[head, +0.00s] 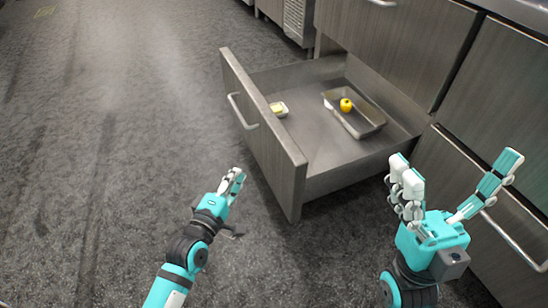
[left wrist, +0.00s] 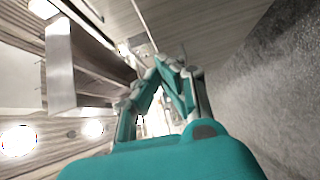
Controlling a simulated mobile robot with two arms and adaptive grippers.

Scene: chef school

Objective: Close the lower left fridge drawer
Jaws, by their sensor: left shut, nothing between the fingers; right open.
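The lower left fridge drawer (head: 264,135) is pulled well out from the cabinet in the head view. Its front has dark wood grain and a metal bar handle (head: 240,111). My left gripper (head: 234,180) is shut and empty, in front of the drawer front and apart from it, below the handle in the picture. Its fingers also show in the left wrist view (left wrist: 172,72). My right gripper (head: 456,164) is open and empty, its fingers spread, to the right of the drawer, in front of the cabinet.
Inside the drawer are a metal tray (head: 370,123) holding a yellow fruit (head: 346,104) and a small dish (head: 280,108) with something yellow. A closed drawer (head: 400,40) is above; another handle (head: 515,242) is at right. The grey floor (head: 100,150) at left is clear.

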